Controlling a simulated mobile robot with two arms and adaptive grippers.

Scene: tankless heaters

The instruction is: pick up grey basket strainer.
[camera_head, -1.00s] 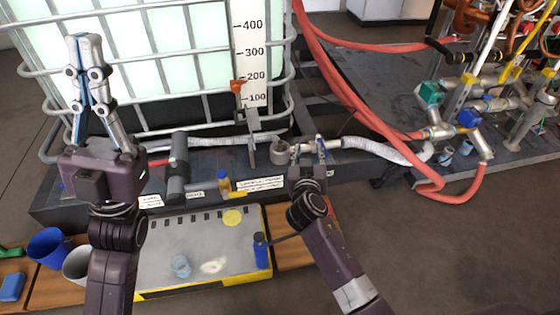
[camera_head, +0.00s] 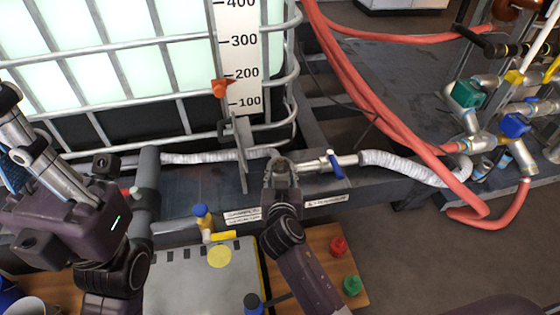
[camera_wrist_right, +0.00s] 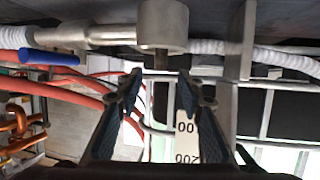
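The grey basket strainer (camera_wrist_right: 163,24) shows at the top of the right wrist view as a short, thick cylinder with a thin stub below, joined to a pipe on its left. In the head view my right gripper (camera_head: 282,181) is in front of it and hides most of it. In the right wrist view the two fingers of my right gripper (camera_wrist_right: 159,92) are apart with nothing between them, and the strainer is beyond the tips. My left gripper (camera_head: 12,125) is at the left edge of the head view, its fingertips partly cut off.
A valve with a blue lever (camera_head: 334,166) and a white corrugated hose (camera_head: 410,168) are right of the strainer. A white tank in a metal cage (camera_head: 110,60) stands behind. Red and green caps (camera_head: 338,246) lie on a wooden board. Red hoses (camera_head: 375,95) cross the right side.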

